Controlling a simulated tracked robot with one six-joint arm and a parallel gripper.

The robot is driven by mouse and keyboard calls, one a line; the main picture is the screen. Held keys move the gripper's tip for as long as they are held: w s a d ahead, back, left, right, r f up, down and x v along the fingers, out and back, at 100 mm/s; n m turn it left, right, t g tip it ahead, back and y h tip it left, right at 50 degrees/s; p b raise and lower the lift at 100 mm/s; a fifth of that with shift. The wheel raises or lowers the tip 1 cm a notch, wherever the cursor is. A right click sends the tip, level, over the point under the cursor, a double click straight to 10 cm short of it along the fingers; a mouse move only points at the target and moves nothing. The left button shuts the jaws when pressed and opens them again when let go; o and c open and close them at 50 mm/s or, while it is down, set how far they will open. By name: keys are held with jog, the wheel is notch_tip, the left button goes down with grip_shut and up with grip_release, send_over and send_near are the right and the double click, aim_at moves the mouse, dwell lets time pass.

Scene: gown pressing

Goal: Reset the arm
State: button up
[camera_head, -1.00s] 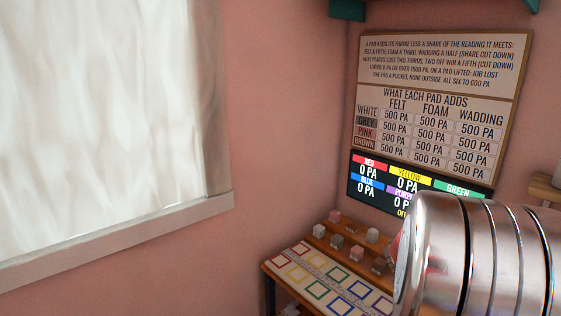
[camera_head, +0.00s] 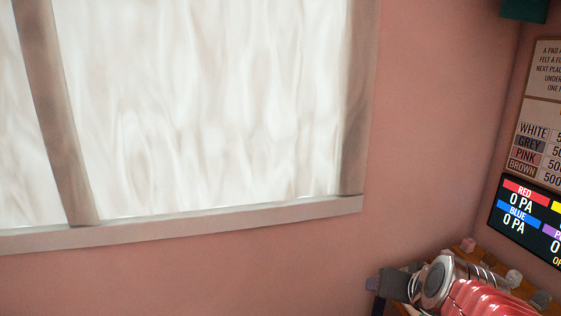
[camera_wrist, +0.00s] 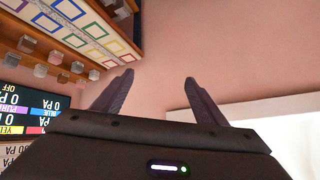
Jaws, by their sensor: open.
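My gripper (camera_wrist: 156,88) is open and empty in the wrist view, its two dark fingers apart with pink wall behind them. In the head view my arm shows at the lower right, in front of the bench, and covers part of it. A dark end piece of it sticks out left of the bench. The bench (camera_wrist: 132,45) shows upside down in the wrist view, at the upper left, with its white board of coloured squares (camera_wrist: 88,22). Several small pads, such as a pinkish one (camera_head: 468,244), stand along the shelf behind.
A screen (camera_head: 522,222) reads 0 PA for red and blue, under a wall chart (camera_head: 545,120) cut off by the right edge. A large window (camera_head: 225,100) fills the left. A teal bracket (camera_head: 525,9) is at the top right. Bare pink wall lies between.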

jog(key=s+a+f+n+g, duration=0.1)
jog(key=s+a+n, duration=0.1)
jog(key=s+a, duration=0.2)
jog(key=s+a+f+n+g, duration=0.1)
jog(key=s+a, duration=0.3)
jog(key=s, duration=0.6)
jog(key=shift+a+f+n+g+y, duration=0.35)
jog(key=shift+n+g+y, duration=0.05)
jog(key=shift+g, duration=0.3)
jog(key=shift+c, duration=0.6)
